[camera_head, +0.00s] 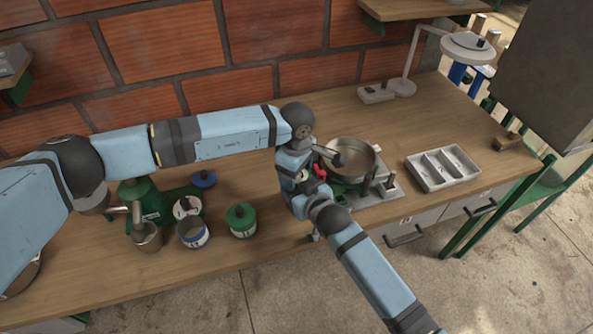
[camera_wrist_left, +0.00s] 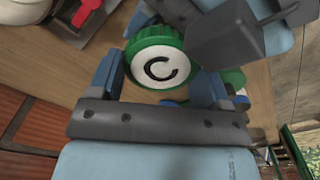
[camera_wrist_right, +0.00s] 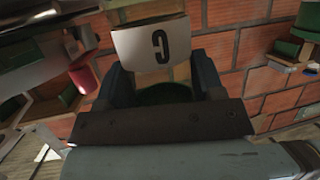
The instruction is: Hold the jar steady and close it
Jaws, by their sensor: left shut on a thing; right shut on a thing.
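A green ribbed lid (camera_wrist_left: 160,55) with a white top marked C sits between the fingers of my left gripper (camera_wrist_left: 158,72), which is shut on it.
On the workbench (camera_head: 270,290), a green-topped jar (camera_head: 241,220), a blue-marked jar (camera_head: 193,236) and a blue lid (camera_head: 204,179) stand left of my grippers. A metal pan (camera_head: 352,157) stands close on the right, with a compartment tray (camera_head: 443,168) beyond. A brick wall (camera_head: 150,50) stands behind.

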